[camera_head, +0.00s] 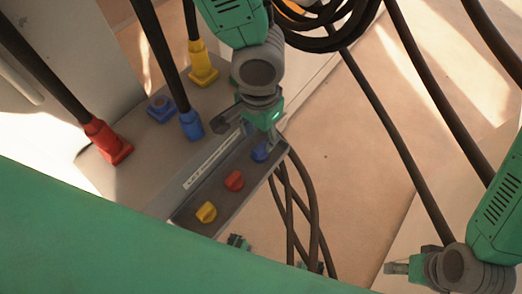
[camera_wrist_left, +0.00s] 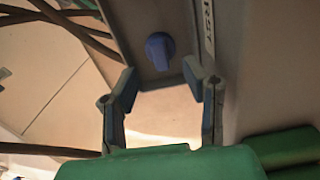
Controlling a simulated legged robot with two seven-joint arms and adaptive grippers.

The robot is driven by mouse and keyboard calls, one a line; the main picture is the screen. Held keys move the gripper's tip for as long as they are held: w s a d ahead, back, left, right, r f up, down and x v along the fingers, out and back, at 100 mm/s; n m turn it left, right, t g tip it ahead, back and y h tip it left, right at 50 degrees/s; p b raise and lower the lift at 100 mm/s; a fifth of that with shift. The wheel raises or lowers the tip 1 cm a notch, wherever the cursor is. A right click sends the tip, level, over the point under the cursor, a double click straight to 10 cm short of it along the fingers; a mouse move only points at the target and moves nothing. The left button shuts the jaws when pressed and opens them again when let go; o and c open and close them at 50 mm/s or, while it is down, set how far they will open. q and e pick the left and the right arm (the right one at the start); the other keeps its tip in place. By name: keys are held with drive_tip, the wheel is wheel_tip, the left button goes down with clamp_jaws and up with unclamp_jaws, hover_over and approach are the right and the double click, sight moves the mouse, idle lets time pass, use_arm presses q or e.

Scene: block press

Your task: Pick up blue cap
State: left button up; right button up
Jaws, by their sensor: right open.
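The blue cap (camera_head: 260,152) sits on a grey panel tray at the end of a row with a red cap (camera_head: 234,180) and a yellow cap (camera_head: 206,212). In the left wrist view the blue cap (camera_wrist_left: 160,50) is near the top centre, beyond the fingertips. My left gripper (camera_head: 246,132) is over the panel, close to the blue cap. In the left wrist view its fingers (camera_wrist_left: 160,78) are spread with nothing between them. My right gripper (camera_head: 398,268) is at the lower right, empty, away from the panel.
Red (camera_head: 104,140), blue (camera_head: 191,125) and yellow (camera_head: 202,66) cable plugs stand on the grey board, with a blue socket (camera_head: 160,107) among them. Dark cables hang beside the panel and across the right. A green surface fills the lower left. The floor (camera_head: 350,160) at centre right is mostly clear.

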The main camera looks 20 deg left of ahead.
sight(261, 147)
use_arm(q)
drive_tip(key=shift+d+f, duration=0.2)
drive_tip(key=shift+f, duration=0.15)
drive_tip(key=f, duration=0.3)
drive_tip(key=a+f+b, duration=0.1)
drive_tip(key=shift+w+f, duration=0.15)
drive_tip(key=shift+f, duration=0.25)
drive_tip(key=shift+d+r, duration=0.1)
drive_tip(key=shift+d, duration=0.4)
clamp_jaws()
